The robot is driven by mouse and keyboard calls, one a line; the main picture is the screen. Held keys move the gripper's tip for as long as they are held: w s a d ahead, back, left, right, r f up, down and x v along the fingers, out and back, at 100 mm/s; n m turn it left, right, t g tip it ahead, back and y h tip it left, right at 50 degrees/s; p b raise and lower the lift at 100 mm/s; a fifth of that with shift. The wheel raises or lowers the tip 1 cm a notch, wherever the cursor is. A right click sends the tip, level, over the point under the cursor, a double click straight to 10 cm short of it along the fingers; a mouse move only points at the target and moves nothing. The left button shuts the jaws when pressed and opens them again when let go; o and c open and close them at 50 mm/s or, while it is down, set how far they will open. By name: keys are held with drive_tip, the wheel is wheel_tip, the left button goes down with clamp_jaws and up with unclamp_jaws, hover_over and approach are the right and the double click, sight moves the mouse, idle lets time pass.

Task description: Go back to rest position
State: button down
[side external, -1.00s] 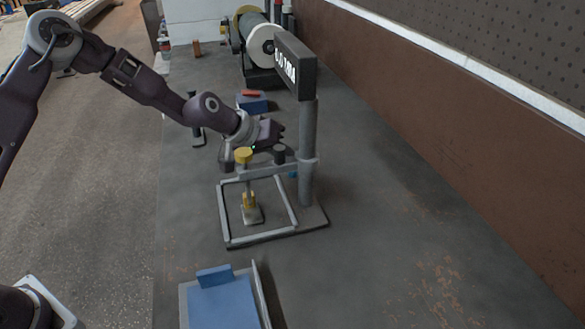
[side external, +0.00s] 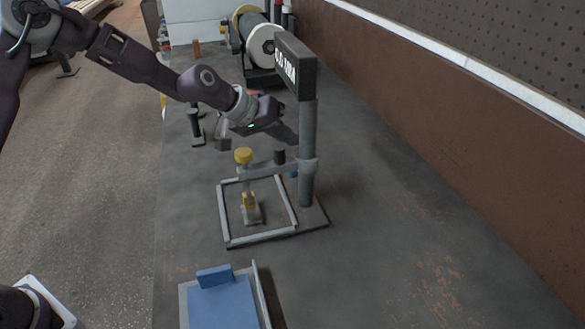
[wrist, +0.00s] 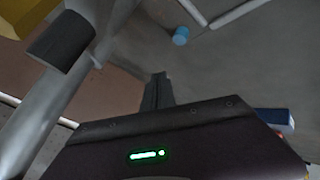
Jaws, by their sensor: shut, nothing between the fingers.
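My gripper (side external: 290,137) is shut and empty, beside the grey post (side external: 308,150) of the bench stand and above its arm. In the wrist view the shut dark fingers (wrist: 157,92) point toward the bench surface with nothing between them. The stand carries a yellow knob (side external: 243,156) on a plunger above a small pad, and a dark knob (side external: 280,156). The dark knob also shows in the wrist view (wrist: 60,42), close to the camera. No rest position is marked in view.
A black display box (side external: 294,66) tops the post, close to my gripper. A square grey frame (side external: 224,222) lies on the stand's base. A blue tray (side external: 222,305) is at the front. A small blue cylinder (wrist: 180,36) is near the post. The bench to the right is clear.

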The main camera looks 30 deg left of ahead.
idle(0.6)
drive_tip(key=s+a+r+m+g+y, duration=0.1)
drive_tip(key=s+a+r+y, duration=0.3)
drive_tip(key=s, duration=0.6)
drive_tip(key=s+a+r+m+h, duration=0.1)
drive_tip(key=s+r, duration=0.5)
drive_tip(key=s, duration=0.4)
drive_tip(key=s+a+r+m+g+y, duration=0.1)
drive_tip(key=s+a+r+y, duration=0.2)
drive_tip(key=s, duration=0.8)
drive_tip(key=s+a+h, duration=0.1)
drive_tip(key=s+a, duration=0.1)
drive_tip(key=s, duration=0.8)
drive_tip(key=shift+s+n, duration=0.3)
drive_tip(key=shift+a, duration=0.1)
